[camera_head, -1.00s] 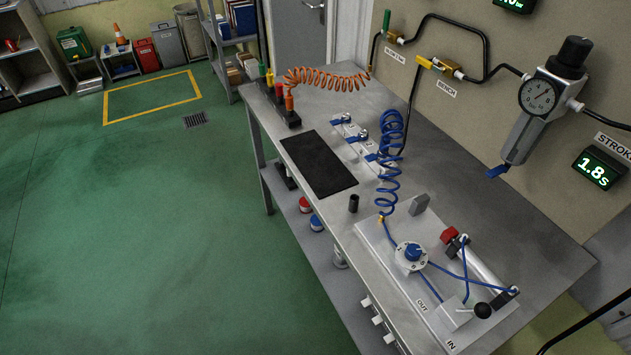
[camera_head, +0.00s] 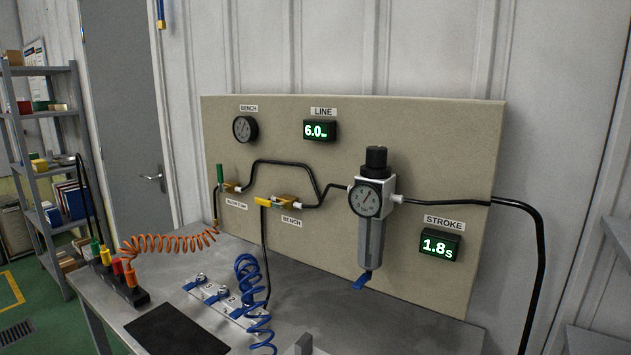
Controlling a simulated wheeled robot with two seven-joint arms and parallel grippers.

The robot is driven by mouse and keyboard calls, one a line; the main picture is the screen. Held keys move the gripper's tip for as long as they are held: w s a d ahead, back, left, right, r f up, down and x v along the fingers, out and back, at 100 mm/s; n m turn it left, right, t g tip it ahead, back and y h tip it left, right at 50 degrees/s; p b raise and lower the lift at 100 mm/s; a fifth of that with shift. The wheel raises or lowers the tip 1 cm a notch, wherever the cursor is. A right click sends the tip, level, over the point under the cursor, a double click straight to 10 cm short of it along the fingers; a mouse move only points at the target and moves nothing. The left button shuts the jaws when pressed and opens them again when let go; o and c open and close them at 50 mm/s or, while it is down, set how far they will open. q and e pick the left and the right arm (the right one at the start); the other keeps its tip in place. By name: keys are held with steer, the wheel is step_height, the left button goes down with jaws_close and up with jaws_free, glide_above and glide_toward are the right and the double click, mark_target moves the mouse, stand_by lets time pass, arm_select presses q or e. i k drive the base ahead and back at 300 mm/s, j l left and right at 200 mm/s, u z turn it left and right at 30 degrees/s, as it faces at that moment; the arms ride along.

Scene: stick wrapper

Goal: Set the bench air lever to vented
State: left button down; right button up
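The bench air valve (camera_head: 285,201) is a brass body on the beige panel, above the BENCH label (camera_head: 291,222). Its yellow lever (camera_head: 263,202) points left, roughly in line with the pipe. A black hose drops from near the lever's end to the bench. The round BENCH gauge (camera_head: 245,129) is at the panel's upper left; its reading is too small to tell. The LINE display (camera_head: 319,130) reads 6.0. Neither of my grippers shows in the head view.
A second valve with an upright green lever (camera_head: 220,173) is left of the bench valve. The regulator (camera_head: 370,200) hangs right of it. Below, the metal bench (camera_head: 390,320) carries a blue coiled hose (camera_head: 254,290), an orange coiled hose (camera_head: 165,243) and a black mat (camera_head: 175,332).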

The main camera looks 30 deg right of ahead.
mark_target(263, 202)
steer(key=i+j+u, duration=0.1)
steer(key=i+j, duration=0.2)
steer(key=i+j+u, duration=0.1)
steer(key=i+j, duration=0.2)
steer(key=i, duration=0.2)
